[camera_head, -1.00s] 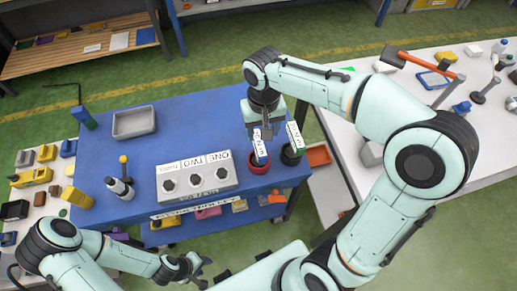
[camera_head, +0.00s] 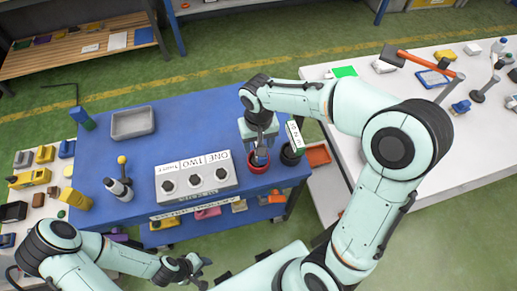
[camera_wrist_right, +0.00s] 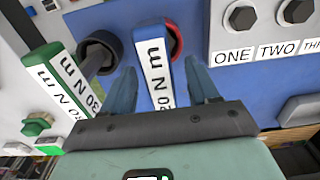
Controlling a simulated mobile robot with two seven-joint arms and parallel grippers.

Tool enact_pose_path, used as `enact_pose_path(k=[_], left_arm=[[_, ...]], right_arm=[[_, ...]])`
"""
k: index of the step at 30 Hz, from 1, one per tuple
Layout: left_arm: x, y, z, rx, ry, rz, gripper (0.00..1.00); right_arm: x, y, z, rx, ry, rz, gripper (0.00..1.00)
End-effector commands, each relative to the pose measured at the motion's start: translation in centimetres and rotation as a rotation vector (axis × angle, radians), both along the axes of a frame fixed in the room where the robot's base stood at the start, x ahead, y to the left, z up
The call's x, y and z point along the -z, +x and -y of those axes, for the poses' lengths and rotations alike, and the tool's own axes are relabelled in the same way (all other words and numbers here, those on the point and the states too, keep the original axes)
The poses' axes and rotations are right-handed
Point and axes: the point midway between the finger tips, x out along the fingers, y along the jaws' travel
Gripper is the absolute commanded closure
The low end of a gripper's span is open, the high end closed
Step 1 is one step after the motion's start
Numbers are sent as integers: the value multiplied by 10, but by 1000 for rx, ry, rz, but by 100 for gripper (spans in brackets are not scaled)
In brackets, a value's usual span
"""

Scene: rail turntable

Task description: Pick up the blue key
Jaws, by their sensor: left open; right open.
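The blue key (camera_wrist_right: 153,75), with a white lettered label, stands in a red round holder (camera_head: 257,166) on the blue table. My right gripper (camera_head: 261,150) is open over it and hides most of the key in the head view. In the right wrist view, its open fingers (camera_wrist_right: 162,92) stand on either side of the key, with gaps visible. My left gripper (camera_head: 183,270) is open and empty, low in the head view, in front of the table.
A green key (camera_head: 294,136) with a white label stands in a black holder (camera_head: 291,155) close beside the blue one. A grey box labelled ONE, TWO (camera_head: 197,177) lies to the left. A grey tray (camera_head: 133,123) and a white bottle (camera_head: 119,189) are further left.

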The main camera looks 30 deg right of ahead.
Motion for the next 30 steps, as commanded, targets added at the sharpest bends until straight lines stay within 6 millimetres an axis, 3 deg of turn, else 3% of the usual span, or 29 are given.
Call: enact_pose_path(k=[23,28,29,30], left_arm=[[5,-4,0,-1,0,-5,57],[5,-4,0,0,0,-4,57],[5,-4,0,0,0,-4,57],[5,-4,0,0,0,-4,57]], right_arm=[[5,0,0,0,0,0,40],[5,0,0,0,0,0,92],[5,0,0,0,0,0,100],[5,0,0,0,0,0,100]])
